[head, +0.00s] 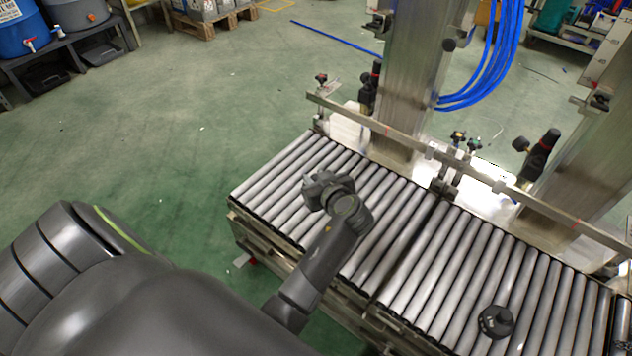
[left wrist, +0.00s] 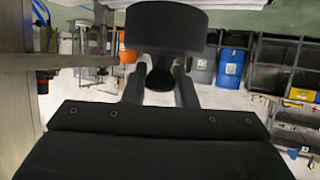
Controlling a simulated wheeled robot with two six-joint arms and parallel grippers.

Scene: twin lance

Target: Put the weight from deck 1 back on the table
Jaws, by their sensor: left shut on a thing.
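My left gripper (head: 318,188) is over the left part of the roller conveyor (head: 405,232) in the head view. In the left wrist view my left gripper (left wrist: 160,80) is shut on a black weight (left wrist: 166,28) by its narrow neck, with its wide, thick part beyond the fingers. In the head view the held weight is hard to tell from the dark gripper. A second dark round weight (head: 495,321) with a knob sits on the rollers at the lower right, apart from the gripper. My right gripper is not in view. I cannot tell which surface is deck 1.
A metal guide rail (head: 400,137) with black clamps runs along the conveyor's far side. Two steel columns (head: 415,75) stand behind it, with blue hoses (head: 497,60) between them. The rollers between the gripper and the second weight are clear. Green floor is open at left.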

